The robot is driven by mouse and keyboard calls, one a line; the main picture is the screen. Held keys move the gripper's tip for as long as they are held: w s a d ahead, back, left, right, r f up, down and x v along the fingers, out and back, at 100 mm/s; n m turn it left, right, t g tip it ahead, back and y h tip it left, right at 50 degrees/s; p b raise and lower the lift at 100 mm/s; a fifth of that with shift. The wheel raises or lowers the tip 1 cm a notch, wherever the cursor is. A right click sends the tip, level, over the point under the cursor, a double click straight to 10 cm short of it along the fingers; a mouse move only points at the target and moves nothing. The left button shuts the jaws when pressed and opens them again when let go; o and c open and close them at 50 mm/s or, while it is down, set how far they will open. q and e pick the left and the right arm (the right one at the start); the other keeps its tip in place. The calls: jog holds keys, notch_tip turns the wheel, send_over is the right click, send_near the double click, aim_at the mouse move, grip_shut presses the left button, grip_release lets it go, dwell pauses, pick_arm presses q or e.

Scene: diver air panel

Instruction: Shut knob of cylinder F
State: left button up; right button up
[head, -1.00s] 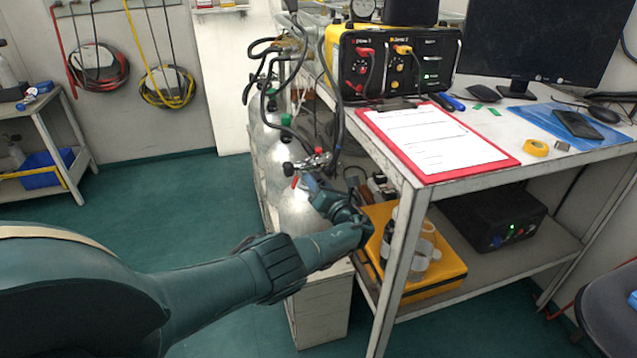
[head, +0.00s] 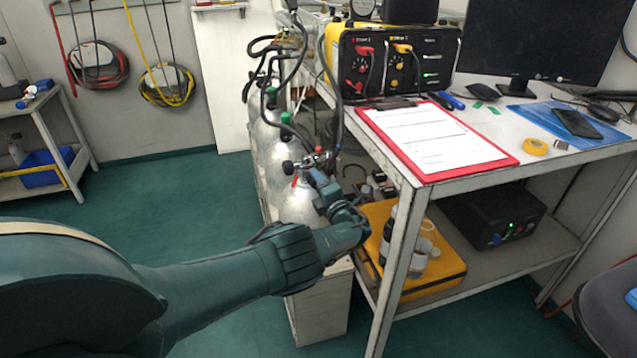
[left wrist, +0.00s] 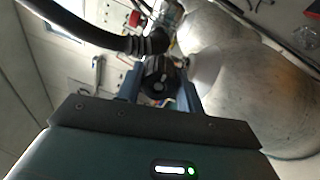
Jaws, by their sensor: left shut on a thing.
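Several silver cylinders stand in a row left of the bench. The nearest cylinder (head: 294,207) has a metal valve with black hoses on top, and its body also shows in the left wrist view (left wrist: 235,75). I cannot read any letter on the cylinders, so I cannot tell which is F. My left gripper (head: 317,178) is at the nearest cylinder's valve. In the left wrist view, a black ribbed knob (left wrist: 157,75) sits between its two blue fingers, and the gripper is shut on it. The knob's far side is hidden. My right gripper is not in view.
The bench (head: 408,190) stands close to the right of my left gripper, with a red clipboard (head: 436,140) on top. A yellow case (head: 440,277) lies on its lower shelf. A black hose (left wrist: 85,30) runs close to the knob. The green floor at left is clear.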

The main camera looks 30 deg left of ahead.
pick_arm(q)
jog(key=shift+a+m, duration=0.1)
jog(key=shift+m, duration=0.2)
dwell(0.4)
jog(key=o, duration=1)
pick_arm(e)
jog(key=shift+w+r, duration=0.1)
pick_arm(q)
jog(key=shift+s+d+r, duration=0.1)
jog(key=shift+d, duration=0.15)
jog(key=p+v, duration=0.4)
jog(key=v, duration=0.3)
jog(key=shift+p, duration=0.35)
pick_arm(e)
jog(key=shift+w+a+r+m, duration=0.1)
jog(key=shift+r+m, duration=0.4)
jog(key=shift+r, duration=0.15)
pick_arm(q)
jog(key=shift+s, duration=0.15)
